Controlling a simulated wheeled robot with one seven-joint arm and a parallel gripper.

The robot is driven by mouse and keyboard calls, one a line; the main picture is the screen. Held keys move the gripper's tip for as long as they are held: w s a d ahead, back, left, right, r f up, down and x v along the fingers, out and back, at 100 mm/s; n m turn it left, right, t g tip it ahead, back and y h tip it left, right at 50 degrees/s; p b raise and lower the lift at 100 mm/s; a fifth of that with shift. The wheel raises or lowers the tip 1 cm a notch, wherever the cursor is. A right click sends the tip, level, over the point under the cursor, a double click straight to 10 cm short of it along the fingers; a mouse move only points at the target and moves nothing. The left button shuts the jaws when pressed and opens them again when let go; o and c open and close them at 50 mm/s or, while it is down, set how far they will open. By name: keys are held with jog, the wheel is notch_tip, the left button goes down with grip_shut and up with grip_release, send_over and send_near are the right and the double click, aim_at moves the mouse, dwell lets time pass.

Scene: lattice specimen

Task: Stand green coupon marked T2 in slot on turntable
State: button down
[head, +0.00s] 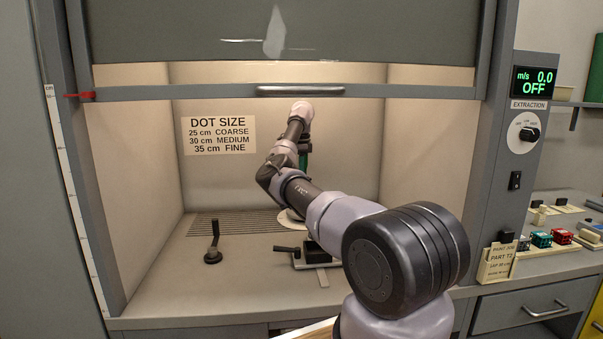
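My arm reaches under the raised sash into the hood and bends down at its far end. My gripper (304,147) points down there, small and partly behind my own arm. A green piece (303,161), likely the T2 coupon, shows directly under it and appears gripped; its marking cannot be read. The pale round turntable (287,224) lies below on the hood floor, mostly covered by my arm. Its slot is hidden, as is the lower end of the green piece.
A black-handled device (290,250) stands at the turntable's front, and a black lever (212,243) to the left. The sash (285,91) hangs above my arm. A job card (497,264) reads part T2. Colored blocks (541,239) sit on the right bench. Extraction display (534,82) reads OFF.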

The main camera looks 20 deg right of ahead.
jog(key=shift+f, duration=1.9)
dwell(0.9)
jog(key=shift+c, duration=1.7)
grip_release()
jog(key=shift+r, duration=0.15)
jog(key=shift+r, duration=2.35)
